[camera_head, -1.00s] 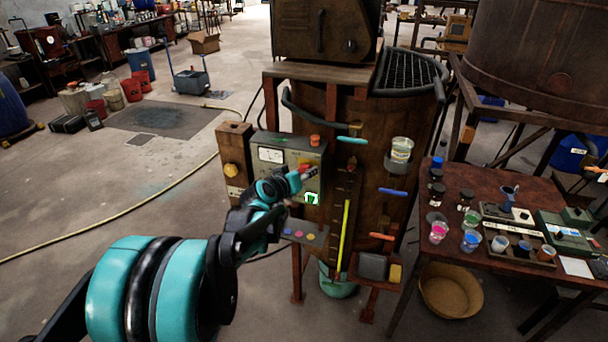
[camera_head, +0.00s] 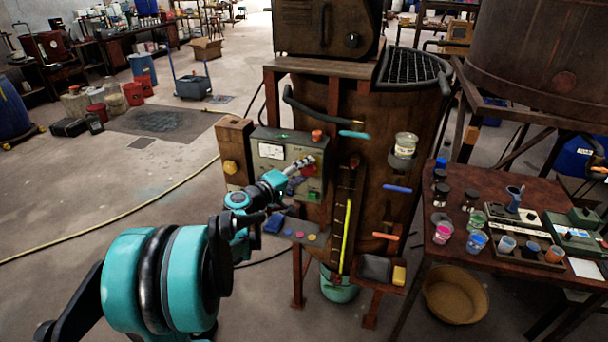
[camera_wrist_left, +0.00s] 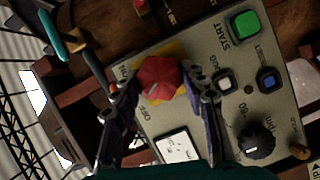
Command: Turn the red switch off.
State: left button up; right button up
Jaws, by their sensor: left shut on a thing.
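The red switch (camera_wrist_left: 160,78) is a red rotary knob on a yellow plate on the grey control panel (camera_wrist_left: 185,115). In the left wrist view it sits between the two dark fingers of my left gripper (camera_wrist_left: 163,90), which is shut on it. A pale mark shows on the knob's lower left. In the head view my left gripper (camera_head: 302,165) reaches the front of the panel (camera_head: 268,136), and some red of the switch (camera_head: 309,171) shows by the fingers. My right gripper is not in view.
A green START button (camera_wrist_left: 244,26), a white and a blue button (camera_wrist_left: 268,79), and a black knob (camera_wrist_left: 257,139) lie to the right on the panel. A rusty vat stands behind. A table with cups (camera_head: 445,262) is at the right.

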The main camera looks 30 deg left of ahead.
pick_arm(q)
jog(key=shift+f+n+t+b, duration=0.15)
jog(key=shift+n+t+b, duration=0.35)
jog(key=shift+n, duration=0.7)
jog(key=o, duration=1.2)
jog(key=shift+c, duration=0.2)
jog(key=s+a, duration=0.2)
jog(key=s, duration=1)
